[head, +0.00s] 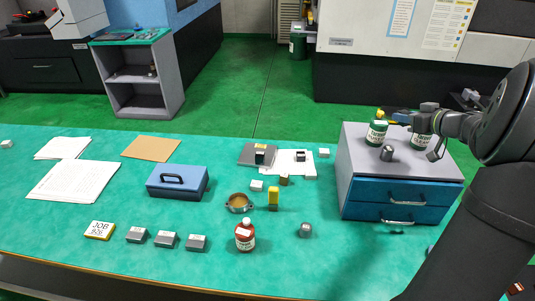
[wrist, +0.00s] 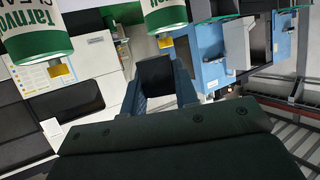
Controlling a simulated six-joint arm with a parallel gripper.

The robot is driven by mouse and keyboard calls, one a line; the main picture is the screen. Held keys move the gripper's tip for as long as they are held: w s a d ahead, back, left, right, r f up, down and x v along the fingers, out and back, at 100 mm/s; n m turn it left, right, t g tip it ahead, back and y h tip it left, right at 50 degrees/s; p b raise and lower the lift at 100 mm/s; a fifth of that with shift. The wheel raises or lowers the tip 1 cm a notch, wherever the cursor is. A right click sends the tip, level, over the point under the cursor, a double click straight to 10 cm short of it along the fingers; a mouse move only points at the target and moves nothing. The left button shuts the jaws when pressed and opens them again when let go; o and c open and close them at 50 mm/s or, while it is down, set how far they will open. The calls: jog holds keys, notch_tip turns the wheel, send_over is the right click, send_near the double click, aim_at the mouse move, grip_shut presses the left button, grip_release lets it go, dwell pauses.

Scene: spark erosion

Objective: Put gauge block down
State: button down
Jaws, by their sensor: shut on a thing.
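My gripper (head: 399,117) is above the top of the grey cabinet with blue drawers (head: 357,164), beside two green-and-white bottles (head: 376,134). In the wrist view my gripper (wrist: 158,82) is shut on a dark, squarish block, which I take as the gauge block (wrist: 155,72). It is raised and apart from any surface there. In the head view the block is too small to make out clearly. The bottles' lower ends also show at the top of the wrist view (wrist: 34,40).
A small grey cylinder (head: 387,153) stands at the cabinet top's front. On the green table (head: 330,265) are a blue box (head: 177,184), a red bottle (head: 245,236), a yellow item (head: 273,197), a round cup (head: 239,203) and several grey blocks (head: 167,240). The table's front right is mostly clear.

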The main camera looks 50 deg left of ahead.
jog(key=a+r+m+t+h, duration=0.1)
jog(key=a+r+m+t, duration=0.15)
jog(key=a, duration=1.35)
jog(key=m+t+h, duration=0.6)
jog(key=m+h, duration=0.1)
jog(key=m, duration=0.1)
send_over(252, 160)
notch_tip(252, 160, down, 23)
jog(key=shift+a+f, duration=0.1)
jog(key=shift+f, duration=1.85)
jog(key=shift+f, duration=0.1)
jog(key=shift+f, duration=0.55)
